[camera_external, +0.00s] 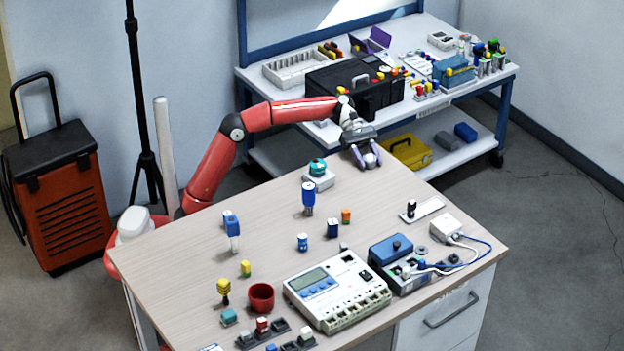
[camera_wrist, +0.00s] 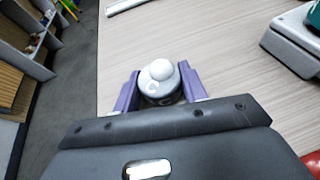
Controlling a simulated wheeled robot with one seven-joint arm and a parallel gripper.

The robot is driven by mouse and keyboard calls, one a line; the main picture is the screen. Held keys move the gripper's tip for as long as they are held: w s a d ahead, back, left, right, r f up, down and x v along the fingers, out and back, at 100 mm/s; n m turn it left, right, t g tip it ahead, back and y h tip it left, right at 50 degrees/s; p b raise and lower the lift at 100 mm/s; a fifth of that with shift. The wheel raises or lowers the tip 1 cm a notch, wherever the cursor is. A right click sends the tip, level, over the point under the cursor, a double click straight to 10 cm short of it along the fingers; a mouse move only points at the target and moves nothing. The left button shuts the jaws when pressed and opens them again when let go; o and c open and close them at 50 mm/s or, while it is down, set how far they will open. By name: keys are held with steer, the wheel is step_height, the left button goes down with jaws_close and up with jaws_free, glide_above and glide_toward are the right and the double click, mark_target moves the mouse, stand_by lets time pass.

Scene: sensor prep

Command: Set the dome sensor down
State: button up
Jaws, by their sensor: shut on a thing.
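The dome sensor (camera_wrist: 160,74) is a small white dome on a darker, ring-like base. It sits between the two purple fingers of my gripper (camera_wrist: 159,80) in the wrist view. The fingers are shut on its sides, and its dome faces the camera. In the external view my gripper (camera_external: 367,158) is at the far edge of the wooden table, with its fingers pointing down. The sensor is too small to make out clearly there. I cannot tell whether its underside touches the table top.
A teal-topped device on a white base (camera_external: 318,178) stands left of my gripper in the external view. A blue-topped cylinder (camera_external: 308,196) stands nearer. A white tray (camera_external: 423,210) lies to the right. The table (camera_external: 385,200) is bare between them. A workbench (camera_external: 450,98) stands behind.

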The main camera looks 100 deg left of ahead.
steer(key=o, duration=1)
steer(key=shift+f, duration=0.1)
steer(key=p+v, duration=0.2)
steer(key=v, duration=1)
